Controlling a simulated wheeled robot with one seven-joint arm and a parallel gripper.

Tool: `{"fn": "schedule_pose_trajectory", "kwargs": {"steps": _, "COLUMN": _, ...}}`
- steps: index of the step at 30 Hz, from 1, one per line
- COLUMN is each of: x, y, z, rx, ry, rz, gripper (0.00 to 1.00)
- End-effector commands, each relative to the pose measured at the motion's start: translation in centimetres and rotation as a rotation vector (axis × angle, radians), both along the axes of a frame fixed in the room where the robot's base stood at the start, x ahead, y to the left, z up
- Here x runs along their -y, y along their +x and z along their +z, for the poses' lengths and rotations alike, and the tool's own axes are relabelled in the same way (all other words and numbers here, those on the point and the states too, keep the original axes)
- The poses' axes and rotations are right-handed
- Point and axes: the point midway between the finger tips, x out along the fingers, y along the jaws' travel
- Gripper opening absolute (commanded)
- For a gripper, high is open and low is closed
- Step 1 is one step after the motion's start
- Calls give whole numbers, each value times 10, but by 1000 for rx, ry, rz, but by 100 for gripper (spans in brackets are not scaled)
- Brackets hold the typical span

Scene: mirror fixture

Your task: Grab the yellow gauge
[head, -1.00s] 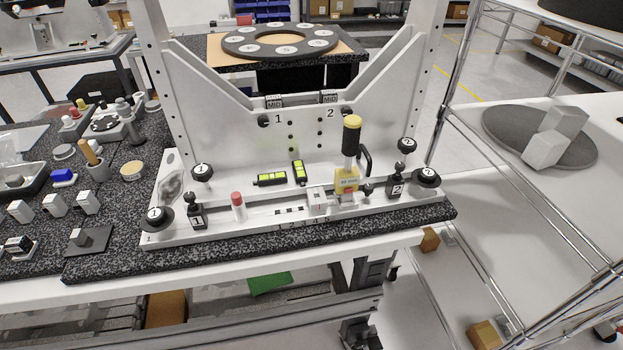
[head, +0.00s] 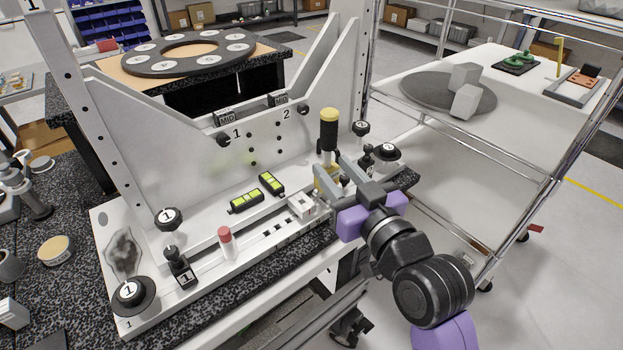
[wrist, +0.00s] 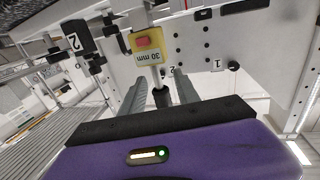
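The yellow gauge stands upright on the white fixture's base. In the head view its black handle with a yellow top (head: 329,128) rises behind my gripper (head: 334,180), which hides part of its yellow body. In the wrist view the yellow block (wrist: 144,43) of the gauge, marked 30 mm and with a red patch, lies just beyond the fingertips. My gripper (wrist: 158,75) is open there, and the gauge's shaft shows between its two fingers. I see no clear contact between the fingers and the gauge.
Black knobs (head: 362,129) stand right of the gauge. A small white block (head: 301,206), two black-and-green levels (head: 271,183) and a red-capped cylinder (head: 227,242) lie to its left. The fixture's upright plate (head: 190,150) is behind. A wire-framed cart (head: 420,165) stands at right.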

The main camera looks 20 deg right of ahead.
Motion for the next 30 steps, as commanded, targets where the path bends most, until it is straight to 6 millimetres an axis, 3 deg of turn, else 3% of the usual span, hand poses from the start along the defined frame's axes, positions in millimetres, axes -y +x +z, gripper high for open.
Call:
{"fn": "schedule_pose_trajectory", "kwargs": {"steps": 16, "x": -1, "y": 66, "z": -2, "rx": 2, "ry": -1, "rz": 0, "gripper": 38}}
{"fn": "schedule_pose_trajectory", "kwargs": {"steps": 26, "x": -1, "y": 72, "z": -3, "rx": 3, "ry": 1, "rz": -1, "gripper": 38}}
{"fn": "schedule_pose_trajectory", "kwargs": {"steps": 30, "x": -1, "y": 72, "z": -3, "rx": 3, "ry": 0, "rz": -1, "gripper": 10}}
